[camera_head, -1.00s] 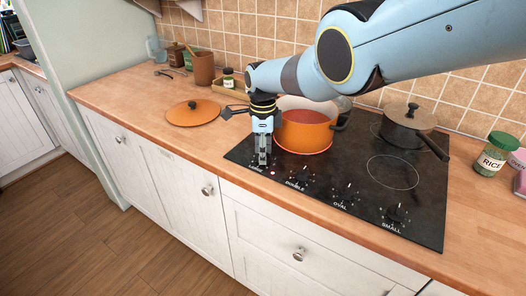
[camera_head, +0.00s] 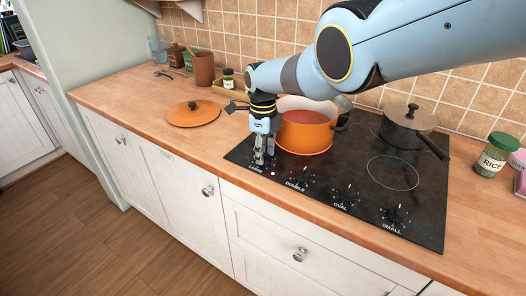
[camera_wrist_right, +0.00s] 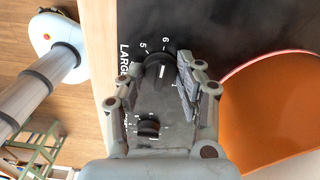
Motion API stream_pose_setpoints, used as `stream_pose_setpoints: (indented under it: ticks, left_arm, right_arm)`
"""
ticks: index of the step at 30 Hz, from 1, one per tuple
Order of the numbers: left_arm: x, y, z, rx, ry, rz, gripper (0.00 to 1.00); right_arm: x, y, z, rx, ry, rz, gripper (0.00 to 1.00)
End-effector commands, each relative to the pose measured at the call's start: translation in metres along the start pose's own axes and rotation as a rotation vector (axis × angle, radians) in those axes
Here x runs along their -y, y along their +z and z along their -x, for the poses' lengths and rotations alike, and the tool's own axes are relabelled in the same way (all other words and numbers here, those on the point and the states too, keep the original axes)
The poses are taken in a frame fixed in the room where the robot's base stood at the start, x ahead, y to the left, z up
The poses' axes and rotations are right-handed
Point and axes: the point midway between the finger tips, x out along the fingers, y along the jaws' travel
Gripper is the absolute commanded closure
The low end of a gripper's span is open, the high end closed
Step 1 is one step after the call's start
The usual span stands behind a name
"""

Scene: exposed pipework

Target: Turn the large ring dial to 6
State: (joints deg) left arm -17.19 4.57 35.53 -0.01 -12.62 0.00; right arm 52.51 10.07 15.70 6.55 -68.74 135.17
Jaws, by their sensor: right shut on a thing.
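The large ring dial (camera_wrist_right: 160,66) is a black knob with a white mark at the LARGE label. The numbers 5 and 6 show just beyond it in the right wrist view; I cannot tell exactly which number the mark meets. My right gripper (camera_wrist_right: 159,72) is shut on this dial, one finger on each side. In the head view the right gripper (camera_head: 260,163) points down at the hob's front left corner and hides the dial. My left gripper is not in view.
An orange pot (camera_head: 305,132) stands on a lit ring right beside the right gripper. The black hob (camera_head: 420,205) carries other dials, with the DOUBLE dial (camera_head: 308,172) nearest. A dark lidded pan (camera_head: 408,128) stands behind. An orange lid (camera_head: 193,113) lies on the counter at left.

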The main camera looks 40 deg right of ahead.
Motion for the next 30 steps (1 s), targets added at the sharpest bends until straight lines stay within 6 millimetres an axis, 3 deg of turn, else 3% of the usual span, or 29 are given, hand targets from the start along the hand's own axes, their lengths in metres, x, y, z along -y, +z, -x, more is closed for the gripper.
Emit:
stream_pose_setpoints:
  ticks: [3, 4, 9, 22, 30]
  left_arm:
    - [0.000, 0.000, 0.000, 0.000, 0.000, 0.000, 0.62]
    - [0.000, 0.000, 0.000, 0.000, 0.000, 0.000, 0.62]
    - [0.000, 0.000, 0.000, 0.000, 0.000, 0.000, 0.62]
    - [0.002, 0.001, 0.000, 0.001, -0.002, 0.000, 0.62]
    - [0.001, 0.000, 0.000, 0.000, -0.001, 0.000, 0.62]
  right_arm:
    - [0.001, 0.001, 0.002, 0.004, -0.003, -0.001, 0.96]
    - [0.001, 0.001, 0.002, 0.004, -0.003, -0.001, 0.63]
    - [0.001, 0.001, 0.001, 0.002, -0.002, 0.000, 0.41]
    - [0.001, 0.000, 0.004, 0.001, -0.001, 0.000, 0.41]
    - [0.001, 0.000, 0.030, 0.004, -0.005, 0.002, 0.41]
